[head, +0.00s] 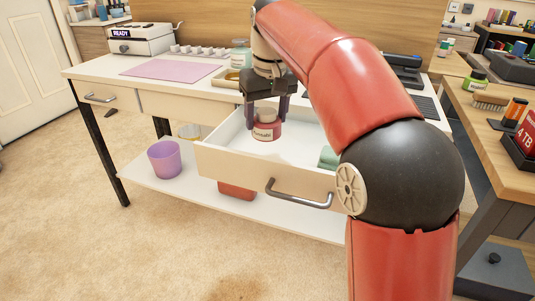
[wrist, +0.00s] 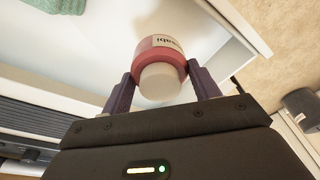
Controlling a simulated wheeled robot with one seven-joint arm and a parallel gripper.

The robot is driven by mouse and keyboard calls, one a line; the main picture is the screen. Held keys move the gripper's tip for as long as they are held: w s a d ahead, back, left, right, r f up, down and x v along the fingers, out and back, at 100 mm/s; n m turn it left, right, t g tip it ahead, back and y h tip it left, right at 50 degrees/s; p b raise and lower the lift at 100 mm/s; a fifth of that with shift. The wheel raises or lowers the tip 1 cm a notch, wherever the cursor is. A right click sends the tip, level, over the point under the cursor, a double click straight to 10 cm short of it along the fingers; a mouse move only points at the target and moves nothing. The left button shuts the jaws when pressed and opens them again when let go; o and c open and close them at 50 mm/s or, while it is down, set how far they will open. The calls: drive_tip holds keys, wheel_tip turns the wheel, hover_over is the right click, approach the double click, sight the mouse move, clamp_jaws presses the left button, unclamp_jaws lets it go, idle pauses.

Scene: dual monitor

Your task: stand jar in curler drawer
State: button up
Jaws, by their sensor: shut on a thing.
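The jar (head: 266,127) is red with a white label and a pale lid. My gripper (head: 267,113) points down and is shut on the jar, with a finger on each side of it. The jar is upright inside the open drawer (head: 262,180), over its white floor; I cannot tell whether its base touches. In the wrist view the jar (wrist: 160,58) sits between the fingers (wrist: 160,85), with its lid toward the camera. A green thing (head: 328,157), perhaps a curler, lies at the drawer's right side, partly hidden by my arm.
The white desk (head: 100,68) carries a pink mat (head: 170,69) and a label printer (head: 142,39). Below the drawer, a purple cup (head: 165,158) and a red container (head: 237,190) are on a low shelf. Drawer floor left and in front of the jar is clear.

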sight(269, 113)
wheel_tip(269, 113, down, 8)
drive_tip(key=shift+r+b, duration=0.25)
drive_tip(key=shift+b, duration=0.65)
drive_tip(key=shift+f, duration=0.1)
drive_tip(key=o, duration=1.1)
drive_tip(key=shift+c, duration=0.2)
drive_tip(key=r+p, duration=0.1)
drive_tip(key=r, duration=0.3)
drive_tip(key=s+r+p, duration=0.1)
drive_tip(key=r, duration=0.3)
drive_tip(key=r+p, duration=0.1)
drive_tip(key=r, duration=0.3)
drive_tip(key=shift+s+d+p, duration=0.3)
drive_tip(key=shift+d, duration=0.1)
